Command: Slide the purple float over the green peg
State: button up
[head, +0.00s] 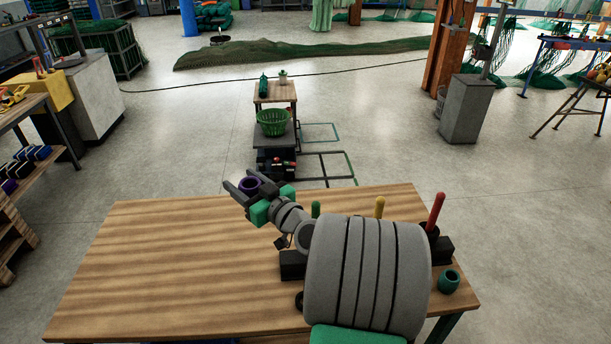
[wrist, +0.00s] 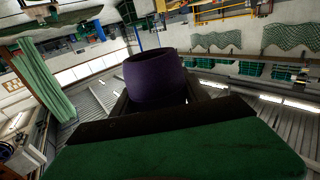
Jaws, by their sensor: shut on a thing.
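The purple float (head: 249,185) is a short hollow ring. My gripper (head: 246,188) is shut on it and holds it up over the back part of the wooden table. In the wrist view the purple float (wrist: 155,78) sits between the fingers, beyond the green and black gripper body. The green peg (head: 316,209) stands upright on the table to the right of my gripper; its lower part is hidden behind my arm. The float is apart from the peg.
A yellow peg (head: 379,207) and a red peg (head: 436,211) stand farther right. A teal ring (head: 449,281) lies at the table's right edge. The left part of the wooden table (head: 150,270) is clear. A cart with a green basket (head: 272,122) stands beyond the table.

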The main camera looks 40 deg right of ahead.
jog(key=s+d+r+m+h+b, duration=0.1)
jog(key=s+d+m+h+b, duration=0.15)
jog(key=d, duration=0.55)
jog(key=s+d+r+m+h+b, duration=0.15)
jog(key=s+d, duration=0.25)
jog(key=d, duration=0.4)
notch_tip(320, 180, down, 11)
jog(key=n+b, duration=0.1)
jog(key=b, duration=0.8)
jog(key=shift+w+f, duration=0.15)
jog(key=shift+w, duration=0.15)
jog(key=shift+d, duration=0.1)
jog(key=o, duration=1.4)
jog(key=shift+o, duration=0.2)
jog(key=s+a+b, duration=0.1)
jog(key=s, duration=0.6)
jog(key=shift+s+b, duration=0.3)
jog(key=shift+s, duration=0.1)
